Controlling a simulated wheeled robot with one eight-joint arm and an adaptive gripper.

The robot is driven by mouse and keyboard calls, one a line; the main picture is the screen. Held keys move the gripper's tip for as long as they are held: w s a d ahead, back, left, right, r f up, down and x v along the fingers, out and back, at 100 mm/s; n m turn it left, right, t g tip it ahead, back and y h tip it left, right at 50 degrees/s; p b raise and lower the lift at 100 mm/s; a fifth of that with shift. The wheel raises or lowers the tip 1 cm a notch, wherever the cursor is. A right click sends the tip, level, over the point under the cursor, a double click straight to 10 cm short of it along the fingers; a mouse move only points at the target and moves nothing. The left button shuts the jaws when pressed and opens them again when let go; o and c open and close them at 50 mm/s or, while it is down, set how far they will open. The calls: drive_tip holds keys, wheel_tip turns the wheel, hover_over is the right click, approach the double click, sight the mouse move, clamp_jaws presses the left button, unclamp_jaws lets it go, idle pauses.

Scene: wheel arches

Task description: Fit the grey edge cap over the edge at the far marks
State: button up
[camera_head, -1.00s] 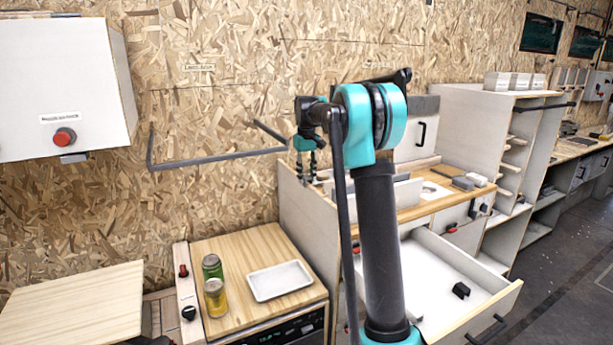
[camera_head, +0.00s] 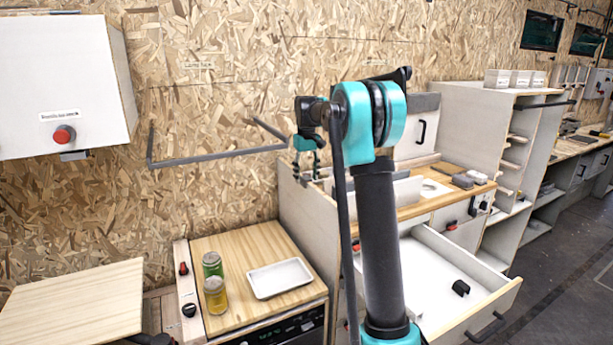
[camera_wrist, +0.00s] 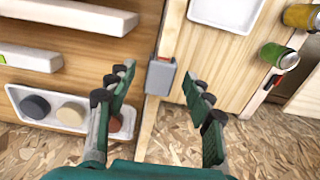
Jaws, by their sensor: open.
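The grey edge cap (camera_wrist: 160,77) shows in the middle of the wrist view, at the top edge of the upright wooden panel (camera_wrist: 147,125). A small patch of red shows at the cap's far end. My gripper (camera_wrist: 157,86) is open, with one finger on each side of the cap and a gap to it on both sides. How far down the cap sits on the edge cannot be told. In the head view my gripper (camera_head: 307,166) is just above the panel (camera_head: 307,225), and the cap cannot be made out there.
Left of the panel in the wrist view are white bars (camera_wrist: 75,14) and a white dish (camera_wrist: 22,98) with round pieces. On the other side are a white tray (camera_head: 280,278), a green can (camera_head: 212,265) and a yellow one (camera_head: 216,297). A drawer (camera_head: 440,320) stands open.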

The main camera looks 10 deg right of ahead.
wheel_tip(320, 180, up, 12)
idle(0.6)
drive_tip(key=shift+s, duration=0.1)
